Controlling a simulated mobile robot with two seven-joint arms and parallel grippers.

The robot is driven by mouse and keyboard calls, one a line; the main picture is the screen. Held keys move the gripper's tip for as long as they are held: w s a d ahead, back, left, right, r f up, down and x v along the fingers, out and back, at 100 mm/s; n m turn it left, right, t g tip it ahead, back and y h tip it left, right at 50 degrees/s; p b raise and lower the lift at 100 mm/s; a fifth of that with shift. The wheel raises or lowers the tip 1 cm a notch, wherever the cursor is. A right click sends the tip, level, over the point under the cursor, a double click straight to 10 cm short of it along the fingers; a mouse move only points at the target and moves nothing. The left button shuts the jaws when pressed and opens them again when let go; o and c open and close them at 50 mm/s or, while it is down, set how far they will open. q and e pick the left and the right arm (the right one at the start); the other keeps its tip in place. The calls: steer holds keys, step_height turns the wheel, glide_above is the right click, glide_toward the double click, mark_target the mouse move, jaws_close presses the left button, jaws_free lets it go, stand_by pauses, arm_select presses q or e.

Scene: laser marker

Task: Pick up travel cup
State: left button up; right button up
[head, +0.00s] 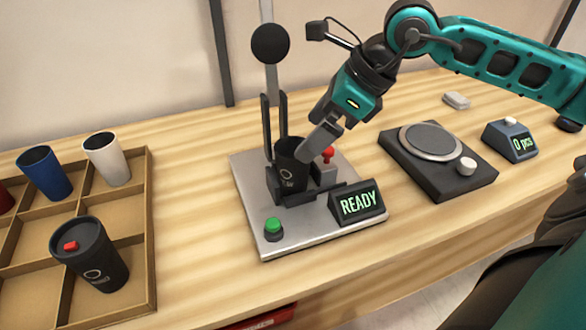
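A black travel cup (290,172) with a pale round logo stands in the fixture of the laser marker (250,215). Another black travel cup (92,268), with a dark lid, a red tab and a similar logo, leans in a compartment of the wooden tray (150,235). My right gripper (312,150) reaches down from the upper right, with its grey fingers at the rim of the cup in the marker. Its far finger is hidden, so I cannot tell whether it grips that cup. My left gripper is not in view.
A blue cup (44,172) and a white cup (107,158) stand in the tray. The marker has a green button (273,226), a READY display (358,203) and a red knob (328,155). A scale (436,185) and a counter box (510,141) stand to the right.

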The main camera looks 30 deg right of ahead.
mark_target(293, 149)
steer(key=shift+w+x, duration=0.15)
steer(key=shift+x, duration=1.5)
steer(key=shift+w+x, duration=0.1)
steer(key=shift+x, duration=1.55)
steer(key=shift+r, duration=0.15)
steer(key=c, duration=0.7)
